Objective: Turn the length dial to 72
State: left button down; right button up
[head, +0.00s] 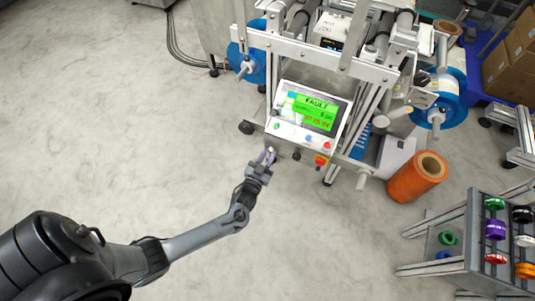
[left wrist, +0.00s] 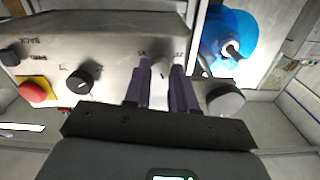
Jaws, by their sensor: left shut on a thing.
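My left gripper (head: 266,157) is at the lower left of the front of the control box (head: 290,147) in the head view. In the left wrist view, its two dark purple fingers (left wrist: 162,85) are closed around the sides of a pale dial (left wrist: 159,72) on the grey panel face. Small numbers are printed at both sides of the dial, partly hidden and too blurred to read surely. The dial's pointer setting cannot be told. A green screen (head: 316,112) above reads FAULT, with smaller lines below. My right gripper is not in view.
A black knob (left wrist: 80,82) and a red emergency button (left wrist: 35,92) on yellow sit beside the dial. A blue reel (left wrist: 228,40) is near. An orange roll (head: 407,182) and a rack of coloured spools (head: 470,235) stand to the right. The floor at left is clear.

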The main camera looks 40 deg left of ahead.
pick_arm(q)
jog(key=m+p, duration=0.1)
jog(key=m, duration=0.2)
jog(key=shift+r+p, duration=0.15)
jog(key=shift+p, duration=0.2)
jog(key=m+p, duration=0.1)
jog(key=m, duration=0.2)
jog(key=shift+p, duration=0.35)
jog(key=m+p, duration=0.1)
jog(key=m, duration=0.3)
jog(key=shift+m, duration=0.3)
jog(key=shift+m+p, duration=0.45)
jog(key=shift+m, duration=0.65)
jog(key=c, duration=0.9)
grip_release()
